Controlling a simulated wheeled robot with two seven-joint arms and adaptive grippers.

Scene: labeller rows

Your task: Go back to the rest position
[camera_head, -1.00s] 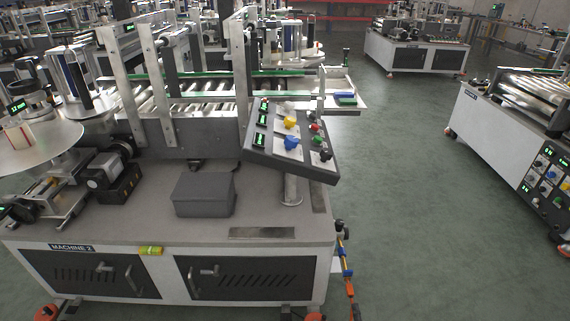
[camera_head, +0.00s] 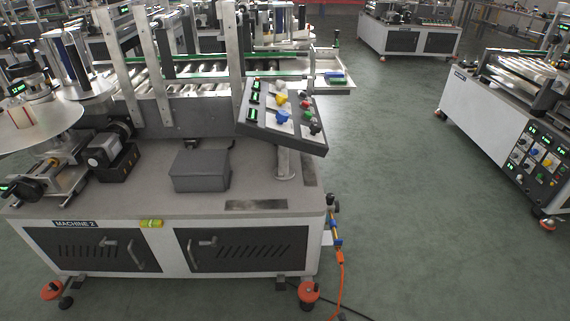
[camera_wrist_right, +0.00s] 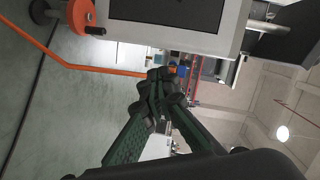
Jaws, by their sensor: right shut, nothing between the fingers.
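My right gripper (camera_wrist_right: 158,88) shows in the right wrist view. Its dark green and black fingers are shut and hold nothing. Neither gripper shows in the head view. Machine 2 (camera_head: 190,216) stands in front of me, with its control panel (camera_head: 283,117) tilted at the right end of its top. In the right wrist view, which is turned, a pale machine body (camera_wrist_right: 232,38) with a dark panel is at the top, beyond the fingers.
A grey box (camera_head: 200,171) sits on the machine top. An orange hose (camera_head: 339,278) runs down the machine's right side to the floor. Orange feet (camera_head: 308,293) stick out below. Another machine (camera_head: 500,125) stands at right. Green floor (camera_head: 400,180) between them is clear.

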